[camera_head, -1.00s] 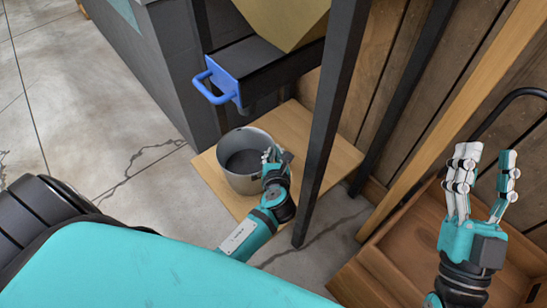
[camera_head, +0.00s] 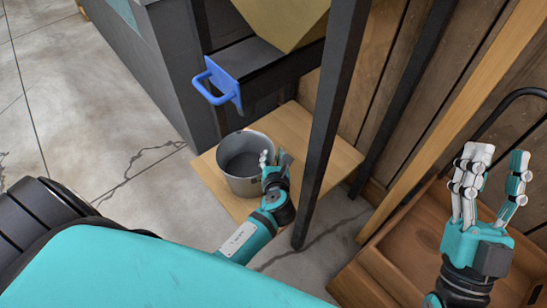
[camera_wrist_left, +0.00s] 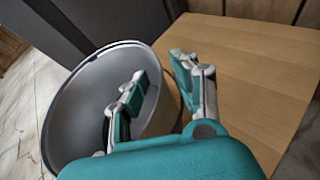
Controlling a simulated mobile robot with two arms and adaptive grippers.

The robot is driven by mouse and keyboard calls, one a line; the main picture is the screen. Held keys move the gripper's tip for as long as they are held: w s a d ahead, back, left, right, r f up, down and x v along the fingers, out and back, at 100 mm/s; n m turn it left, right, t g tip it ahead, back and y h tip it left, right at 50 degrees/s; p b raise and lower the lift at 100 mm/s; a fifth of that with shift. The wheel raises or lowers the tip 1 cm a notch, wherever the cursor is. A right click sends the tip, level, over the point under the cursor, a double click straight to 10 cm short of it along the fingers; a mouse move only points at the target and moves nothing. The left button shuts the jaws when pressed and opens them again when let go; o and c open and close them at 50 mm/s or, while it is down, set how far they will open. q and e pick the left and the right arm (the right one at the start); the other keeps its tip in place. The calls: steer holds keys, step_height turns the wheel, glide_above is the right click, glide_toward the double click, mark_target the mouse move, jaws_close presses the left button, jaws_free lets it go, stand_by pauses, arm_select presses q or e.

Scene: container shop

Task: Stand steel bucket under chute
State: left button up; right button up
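The steel bucket (camera_head: 236,184) stands upright on a wooden board (camera_head: 337,157), near the board's left edge. It is below and in front of the chute (camera_head: 283,22) with its blue-handled gate (camera_head: 222,82); exact alignment under the outlet cannot be told. My left gripper (camera_head: 273,158) is at the bucket's right rim. In the left wrist view, the bucket (camera_wrist_left: 82,110) has one finger over its inside and the other outside the rim, with a gap between them. My right gripper (camera_head: 494,164) is open and empty, fingers up, at the right.
A dark post (camera_head: 330,125) stands just right of my left gripper. A wooden crate (camera_head: 383,274) with a black hoop handle (camera_head: 510,98) lies under my right gripper. A grey block (camera_head: 160,60) and plank wall bound the space. Concrete floor at left is clear.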

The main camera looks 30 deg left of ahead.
arm_select(q)
steer(key=shift+r, duration=0.15)
steer(key=shift+s+d+r, duration=0.1)
steer(key=shift+s+d, duration=0.05)
steer(key=shift+s, duration=0.05)
steer(key=p+v, duration=0.4)
steer(key=v, duration=0.7)
steer(key=shift+s, duration=0.2)
arm_select(e)
steer(key=w+d+f+g+h, duration=0.1)
steer(key=w+f+g+h, duration=0.2)
steer(key=f+g, duration=0.7)
step_height(320, 180, down, 5)
steer(key=shift+w+d+f, duration=0.15)
steer(key=shift+w+f, duration=0.05)
steer(key=shift+w, duration=0.1)
